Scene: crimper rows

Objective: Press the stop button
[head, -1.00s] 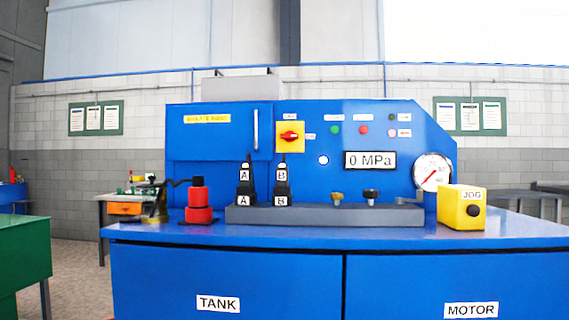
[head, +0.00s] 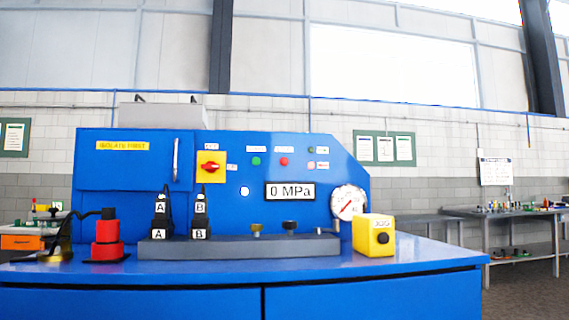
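The blue control panel (head: 130,210) stands upright at the back of the blue bench. A small red button (head: 284,162), which looks like the stop button, sits on the panel above the pressure display. A small green button (head: 256,161) is just left of it; the labels above both are too small to read. Neither of my grippers shows in the head view.
A red rotary switch on a yellow plate (head: 211,167) is left of the buttons. The display (head: 290,191) reads 0 MPa, beside a round gauge (head: 348,202). A yellow JOG box (head: 374,236), a grey block (head: 240,245) and a red cylinder (head: 107,237) stand on the bench top (head: 420,257).

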